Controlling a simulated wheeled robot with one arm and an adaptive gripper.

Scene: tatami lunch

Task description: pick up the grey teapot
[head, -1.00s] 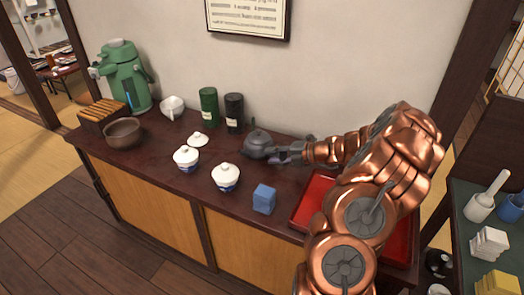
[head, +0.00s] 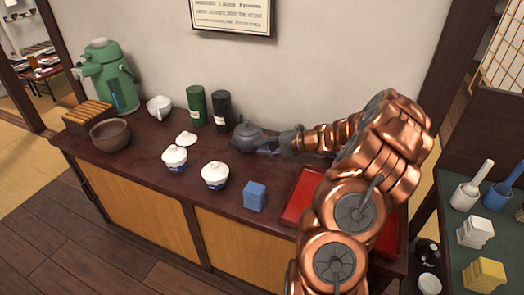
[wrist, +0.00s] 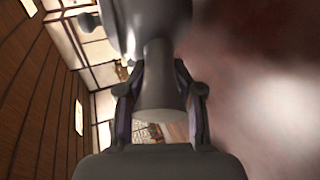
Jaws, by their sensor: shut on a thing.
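The grey teapot (head: 247,138) is at the back of the dark counter (head: 140,165), right of the black canister. My gripper (head: 277,146) reaches in from the right and is shut on its side handle. In the wrist view, the handle (wrist: 160,85) lies between the two fingers of my gripper (wrist: 161,98), with the round teapot body (wrist: 148,18) beyond. The teapot looks about upright. I cannot tell whether its base touches the counter.
A black canister (head: 221,111) and a green canister (head: 196,105) stand close left of the teapot. White lidded cups (head: 215,176) (head: 174,158), a loose white lid (head: 187,138) and a blue block (head: 255,196) are in front. A red tray (head: 300,200) lies under my arm.

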